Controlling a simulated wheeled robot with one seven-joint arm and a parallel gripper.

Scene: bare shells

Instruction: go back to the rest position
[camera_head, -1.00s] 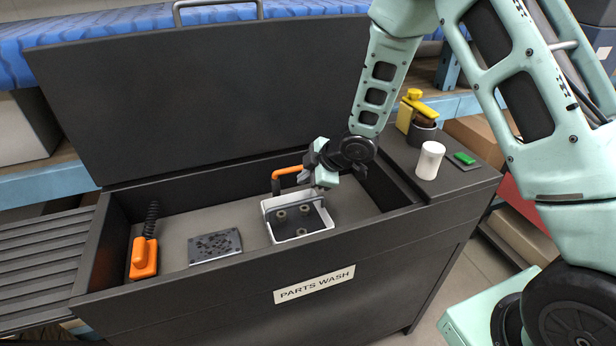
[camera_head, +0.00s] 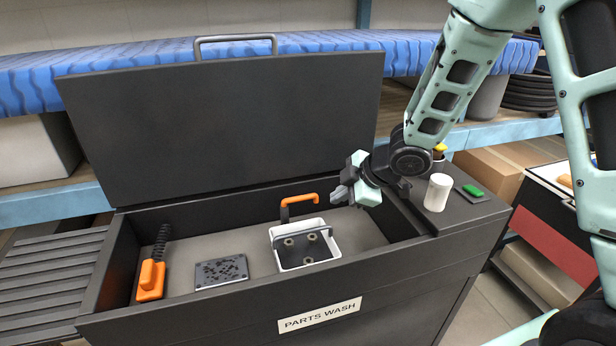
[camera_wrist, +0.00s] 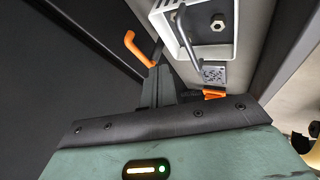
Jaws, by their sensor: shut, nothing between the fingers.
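My gripper (camera_head: 339,194) is shut and empty in the head view. It hangs above the right part of the open parts-wash bin (camera_head: 410,251), to the right of and higher than the white basket (camera_head: 331,244). The basket holds a dark piece with several round fittings and has a grey wire handle. In the wrist view the closed fingers (camera_wrist: 158,88) point toward the bin, with the white basket (camera_wrist: 235,45) beyond them.
An orange hooked handle (camera_head: 300,199) stands behind the basket. A perforated plate (camera_head: 221,271) and an orange brush (camera_head: 151,277) lie in the bin. The raised lid (camera_head: 220,125) stands behind. A white cylinder (camera_head: 438,193) and green button (camera_head: 473,190) are on the right ledge.

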